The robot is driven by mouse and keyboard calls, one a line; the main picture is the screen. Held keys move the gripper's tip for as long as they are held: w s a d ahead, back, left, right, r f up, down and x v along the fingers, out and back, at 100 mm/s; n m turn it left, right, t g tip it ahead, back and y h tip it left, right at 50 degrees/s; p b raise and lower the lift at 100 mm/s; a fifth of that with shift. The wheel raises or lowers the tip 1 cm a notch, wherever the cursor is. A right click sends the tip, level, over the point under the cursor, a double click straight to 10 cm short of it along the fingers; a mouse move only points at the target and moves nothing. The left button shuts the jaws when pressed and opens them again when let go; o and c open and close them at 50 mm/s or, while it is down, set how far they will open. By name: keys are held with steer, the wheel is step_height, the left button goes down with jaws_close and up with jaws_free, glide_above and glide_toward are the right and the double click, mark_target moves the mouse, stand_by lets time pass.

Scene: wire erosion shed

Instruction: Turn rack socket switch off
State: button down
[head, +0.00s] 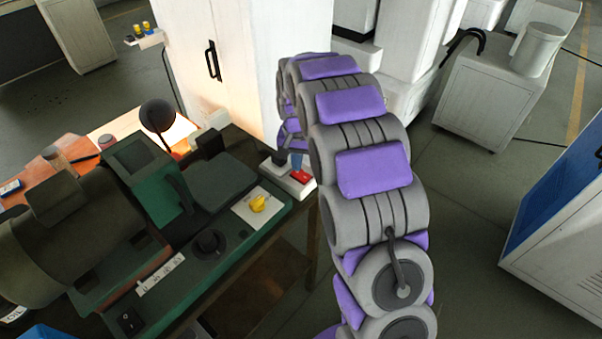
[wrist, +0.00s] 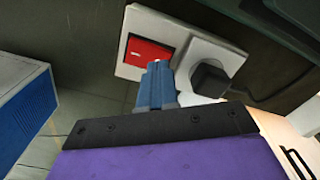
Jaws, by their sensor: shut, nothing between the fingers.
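The white rack socket (head: 294,190) is at the right edge of the bench, beside the green machine, in the head view. It also shows in the wrist view (wrist: 180,38). Its red rocker switch (wrist: 148,53) has a small white mark; the red also shows in the head view (head: 301,177). A black plug (wrist: 210,78) sits in the outlet beside the switch. My gripper (wrist: 158,66) has blue fingers closed together with nothing between them. The fingertips are just at the lower right edge of the red switch; I cannot tell whether they touch it.
The green machine (head: 150,165) fills the bench left of the socket, with a yellow knob (head: 258,203) near its front edge. A white cabinet (head: 235,60) stands behind. A blue-sided cabinet (head: 560,200) stands at right. Floor between is free.

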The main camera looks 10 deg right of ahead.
steer(key=shift+f, duration=0.65)
steer(key=shift+r, duration=0.1)
stand_by(0.3)
steer(key=shift+r+p, duration=1.3)
steer(key=shift+r, duration=2.15)
